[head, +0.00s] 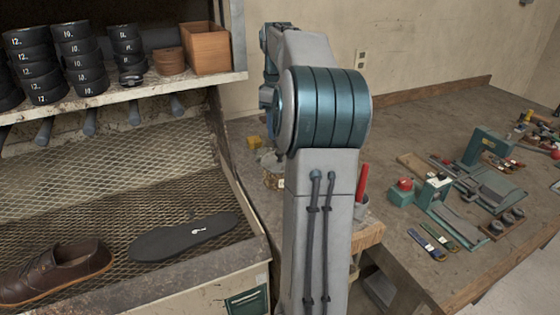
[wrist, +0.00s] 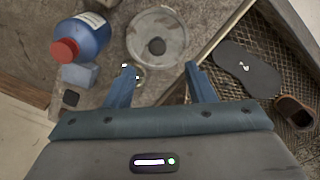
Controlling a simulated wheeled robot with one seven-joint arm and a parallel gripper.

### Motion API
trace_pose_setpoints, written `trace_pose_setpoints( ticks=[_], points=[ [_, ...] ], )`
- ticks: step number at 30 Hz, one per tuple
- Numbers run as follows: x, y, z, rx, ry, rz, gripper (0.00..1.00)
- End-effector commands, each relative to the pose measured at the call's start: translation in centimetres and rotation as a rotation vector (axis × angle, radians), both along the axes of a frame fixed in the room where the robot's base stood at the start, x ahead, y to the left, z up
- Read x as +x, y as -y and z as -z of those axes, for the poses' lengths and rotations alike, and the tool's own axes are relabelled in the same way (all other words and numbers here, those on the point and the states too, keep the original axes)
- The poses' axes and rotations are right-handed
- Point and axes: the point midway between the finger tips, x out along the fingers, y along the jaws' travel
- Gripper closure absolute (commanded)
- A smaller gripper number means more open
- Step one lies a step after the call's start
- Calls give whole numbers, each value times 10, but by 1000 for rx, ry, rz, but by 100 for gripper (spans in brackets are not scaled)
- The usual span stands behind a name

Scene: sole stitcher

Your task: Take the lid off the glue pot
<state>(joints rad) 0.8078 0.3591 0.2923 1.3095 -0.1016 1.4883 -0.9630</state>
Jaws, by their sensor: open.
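In the wrist view, a round grey lid (wrist: 142,36) with a dark round knob (wrist: 157,46) covers what looks like the glue pot, seen from above. The pot's body is hidden under the lid. My gripper (wrist: 158,71) is open and empty, its two blue fingers apart. In the picture the fingertips lie just below the lid, with the knob above the gap between them. I cannot tell their height above it.
A blue bottle (wrist: 92,32) with a red cap and a blue block (wrist: 80,75) stand left of the lid. At right, a mesh shelf (wrist: 215,90) holds a dark sole (wrist: 250,70) and a brown shoe (head: 58,270). A workbench (head: 400,130) with tools is at right.

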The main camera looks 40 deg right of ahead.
Motion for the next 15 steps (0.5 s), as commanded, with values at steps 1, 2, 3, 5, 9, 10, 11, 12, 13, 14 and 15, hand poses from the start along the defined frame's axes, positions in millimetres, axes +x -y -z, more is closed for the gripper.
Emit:
trace_pose_setpoints(
  ticks=[1, 2, 3, 5, 9, 10, 11, 12, 13, 14, 15],
  points=[
    [-1, 0, 11, 1, -2, 1, 51],
    [-1, 0, 16, 2, -3, 1, 51],
    [-1, 0, 22, 1, -2, 1, 51],
    [-1, 0, 29, 1, -2, 1, 51],
    [0, 0, 37, 1, 0, 1, 51],
    [0, 0, 39, 1, 0, 1, 51],
    [0, 1, 42, 1, 0, 1, 51],
    [0, 1, 47, 0, -1, 1, 51],
    [-1, 2, 51, 2, -3, 1, 51],
    [-1, 2, 56, 2, -3, 2, 51],
    [-1, 3, 63, 2, -3, 2, 51]
  ],
)
